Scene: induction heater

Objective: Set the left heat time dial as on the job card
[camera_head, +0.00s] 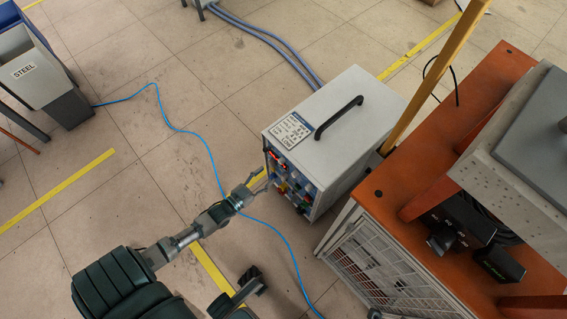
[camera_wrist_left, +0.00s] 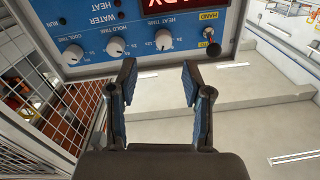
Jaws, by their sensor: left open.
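The induction heater is a grey box (camera_head: 335,115) with a blue control panel on its front. In the wrist view the panel (camera_wrist_left: 140,20) appears upside down, and the heat time dial (camera_wrist_left: 163,40) is a white knob. The hold time dial (camera_wrist_left: 116,47) and cool time dial (camera_wrist_left: 73,54) sit beside it. My left gripper (camera_head: 262,184) is in front of the panel. In the wrist view its two fingers (camera_wrist_left: 158,85) are open and empty, apart from the dial. A printed card (camera_head: 290,130) lies on the heater top; its text is too small to read.
A red lit display (camera_wrist_left: 168,5) and a dark knob or switch (camera_wrist_left: 213,48) are near the heat time dial. An orange table (camera_head: 400,205) with a mesh side stands right of the heater. A blue cable (camera_head: 205,140) crosses the open floor at left.

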